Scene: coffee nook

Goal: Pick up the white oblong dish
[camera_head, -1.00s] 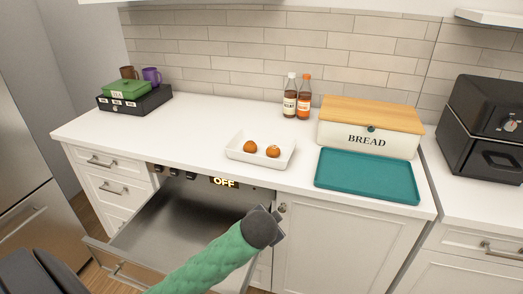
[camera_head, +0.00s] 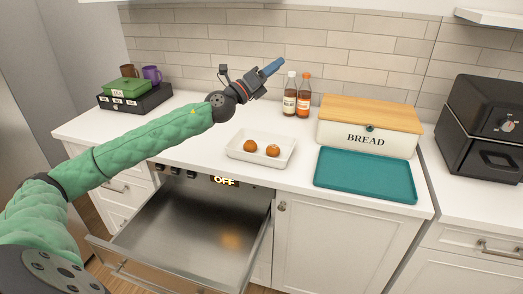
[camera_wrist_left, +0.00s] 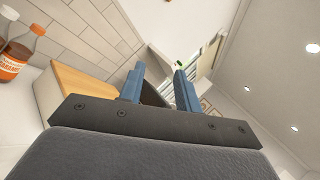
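The white oblong dish (camera_head: 247,153) stands on the counter near its front edge, with two round orange-brown items (camera_head: 261,148) in it. My left gripper (camera_head: 272,67) is raised above and behind the dish, pointing up and to the right, well apart from it. In the left wrist view its two blue fingers (camera_wrist_left: 159,88) stand apart with nothing between them, so it is open and empty. The dish is not in the left wrist view. My right gripper is not in view.
An open metal drawer (camera_head: 190,235) juts out below the counter. A teal tray (camera_head: 366,176) and a bread box (camera_head: 368,138) lie right of the dish. Two bottles (camera_head: 297,98) stand behind it. A black box (camera_head: 134,104) stands at left. The counter left of the dish is free.

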